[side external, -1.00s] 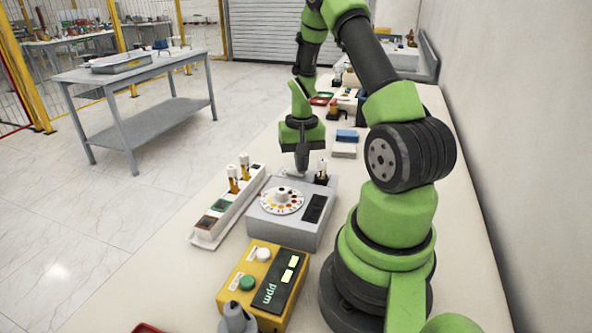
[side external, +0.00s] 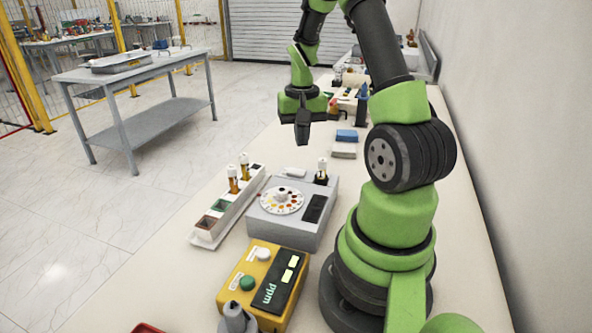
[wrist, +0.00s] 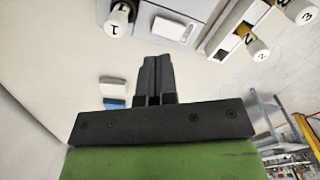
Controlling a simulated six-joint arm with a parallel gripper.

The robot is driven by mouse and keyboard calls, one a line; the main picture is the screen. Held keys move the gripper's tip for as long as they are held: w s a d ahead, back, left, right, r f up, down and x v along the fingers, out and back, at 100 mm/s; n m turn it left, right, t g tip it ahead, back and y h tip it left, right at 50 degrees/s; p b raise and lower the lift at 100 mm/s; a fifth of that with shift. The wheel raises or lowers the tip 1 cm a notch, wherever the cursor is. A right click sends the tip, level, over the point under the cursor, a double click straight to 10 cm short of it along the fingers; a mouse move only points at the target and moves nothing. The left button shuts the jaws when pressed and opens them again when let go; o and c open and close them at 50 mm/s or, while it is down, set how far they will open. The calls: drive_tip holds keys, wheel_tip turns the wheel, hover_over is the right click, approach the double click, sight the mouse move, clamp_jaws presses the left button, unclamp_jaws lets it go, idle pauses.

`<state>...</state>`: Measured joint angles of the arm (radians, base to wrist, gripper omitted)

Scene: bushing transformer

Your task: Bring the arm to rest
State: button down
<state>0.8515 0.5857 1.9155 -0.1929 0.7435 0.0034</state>
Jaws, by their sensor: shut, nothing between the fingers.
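My gripper (side external: 302,133) hangs in the air above the workbench, beyond the grey device with the colour dial (side external: 283,203). Its dark fingers point down and are closed together with nothing between them. In the wrist view my gripper (wrist: 155,65) shows two fingers side by side, touching, over bare bench top. No object is in contact with it.
A white-capped vial (side external: 321,172) stands at the grey device's back right corner. A white rack (side external: 228,206) with two amber vials is to its left. A yellow ppm box (side external: 263,283) stands in front. Blue and white blocks (side external: 346,137) lie behind, right of my gripper.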

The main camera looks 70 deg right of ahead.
drive_tip(key=w+a+r+n+t, duration=0.2)
drive_tip(key=w+a+r, duration=0.1)
drive_tip(key=a+r, duration=0.45)
drive_tip(key=s+a+r+n+t+y, duration=0.1)
drive_tip(key=s+a+r+n+t, duration=0.1)
drive_tip(key=a, duration=0.7)
drive_tip(key=s+a+r+n+t+y, duration=0.1)
drive_tip(key=s+a+r+n+t, duration=0.2)
drive_tip(key=s+a+r, duration=0.3)
drive_tip(key=a+r+n, duration=0.1)
drive_tip(key=a+r, duration=0.1)
drive_tip(key=a, duration=0.1)
drive_tip(key=shift+s, duration=0.35)
drive_tip(key=shift+w, duration=0.1)
